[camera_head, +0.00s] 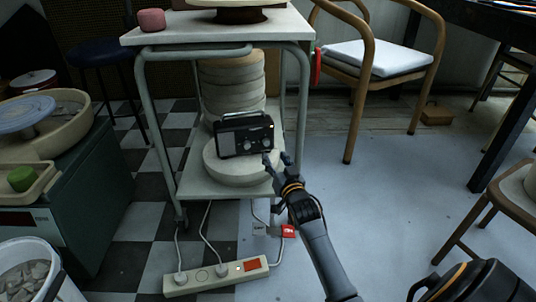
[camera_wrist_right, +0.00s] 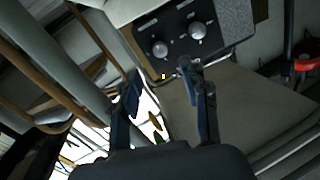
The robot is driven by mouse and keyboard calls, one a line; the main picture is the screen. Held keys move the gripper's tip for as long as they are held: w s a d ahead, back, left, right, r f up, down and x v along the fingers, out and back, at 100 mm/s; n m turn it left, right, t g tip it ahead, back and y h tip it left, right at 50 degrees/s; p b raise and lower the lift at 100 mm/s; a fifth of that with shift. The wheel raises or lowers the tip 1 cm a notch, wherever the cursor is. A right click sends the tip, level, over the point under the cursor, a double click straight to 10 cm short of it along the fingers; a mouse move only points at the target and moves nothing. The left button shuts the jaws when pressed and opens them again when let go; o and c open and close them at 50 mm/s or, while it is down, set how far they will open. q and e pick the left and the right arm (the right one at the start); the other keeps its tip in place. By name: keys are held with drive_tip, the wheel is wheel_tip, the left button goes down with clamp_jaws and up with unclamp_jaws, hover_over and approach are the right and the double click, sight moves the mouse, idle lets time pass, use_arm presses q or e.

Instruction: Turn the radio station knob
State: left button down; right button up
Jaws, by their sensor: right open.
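The small black radio (camera_head: 244,135) stands upright on a round pale plaster disc (camera_head: 225,172) on the lower shelf of a trolley. Its front faces me, with silver knobs low on the panel. In the right wrist view the radio panel (camera_wrist_right: 222,22) shows two round knobs, one (camera_wrist_right: 160,48) nearer the gripper's middle and one (camera_wrist_right: 198,30) to its right. My right gripper (camera_head: 277,158) is open and empty, just in front of the radio's lower right corner. Its fingertips (camera_wrist_right: 160,75) lie below the knobs in the wrist view and appear apart from them. My left gripper is out of view.
The trolley's shelf (camera_head: 200,187) and metal legs frame the radio; the top board (camera_head: 220,34) is above. Stacked plaster discs (camera_head: 232,80) stand behind the radio. A power strip (camera_head: 215,279) with cables lies on the floor. Open floor (camera_head: 370,200) extends to the right.

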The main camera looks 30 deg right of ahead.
sight(267, 143)
drive_tip(key=b+x, duration=0.4)
drive_tip(key=x, duration=0.1)
drive_tip(key=shift+w+f, duration=0.25)
drive_tip(key=shift+r+b+x, duration=0.2)
drive_tip(key=shift+b+x, duration=0.35)
drive_tip(key=shift+x, duration=0.35)
drive_tip(key=shift+c, duration=0.2)
clamp_jaws()
drive_tip(key=shift+r+m+p, duration=0.25)
drive_tip(key=shift+m+p, duration=0.15)
drive_tip(key=shift+p, duration=0.95)
drive_tip(key=shift+f, duration=0.25)
